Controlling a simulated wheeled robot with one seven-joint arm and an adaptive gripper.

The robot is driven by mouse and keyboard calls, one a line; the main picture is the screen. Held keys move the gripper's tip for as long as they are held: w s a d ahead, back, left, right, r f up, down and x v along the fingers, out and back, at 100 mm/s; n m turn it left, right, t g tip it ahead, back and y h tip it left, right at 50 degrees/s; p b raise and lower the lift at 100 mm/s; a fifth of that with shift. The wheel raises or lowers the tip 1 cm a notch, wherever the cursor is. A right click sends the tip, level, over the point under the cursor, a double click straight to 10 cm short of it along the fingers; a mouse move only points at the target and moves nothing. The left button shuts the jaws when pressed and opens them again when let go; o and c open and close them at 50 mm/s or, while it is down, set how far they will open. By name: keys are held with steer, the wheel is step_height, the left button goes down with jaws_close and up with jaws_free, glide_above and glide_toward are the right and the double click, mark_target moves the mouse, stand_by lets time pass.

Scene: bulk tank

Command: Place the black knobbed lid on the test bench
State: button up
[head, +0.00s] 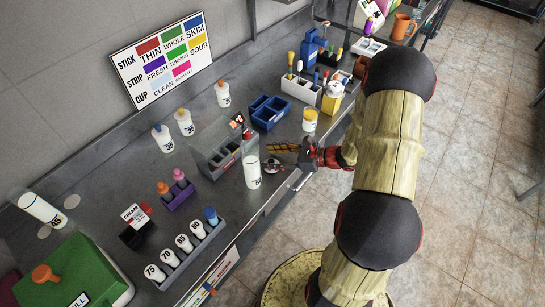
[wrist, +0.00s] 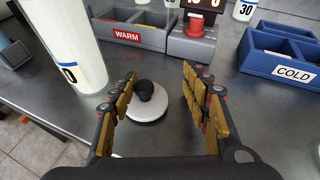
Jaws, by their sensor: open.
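The black knobbed lid (wrist: 147,108) is a pale disc with a round black knob on top. It lies knob up on the grey bench top (head: 100,180), and also shows in the head view (head: 271,166) beside the tall white cylinder. My gripper (wrist: 160,90) is open and empty, its gold-padded fingers spread on either side of the lid. The knob appears between the fingers, nearer the left one, with no contact visible. In the head view my gripper (head: 284,153) reaches in from the right, low over the bench.
A tall white cylinder (wrist: 62,45) stands close left of my gripper. Behind the lid are a grey WARM box (wrist: 140,36) and a grey unit with a red knob (wrist: 196,29). A blue COLD box (wrist: 285,60) stands at right. Bare bench lies right of the lid.

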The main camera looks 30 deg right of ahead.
steer(key=p+v, duration=0.2)
steer(key=v, duration=1)
steer(key=shift+p, duration=0.4)
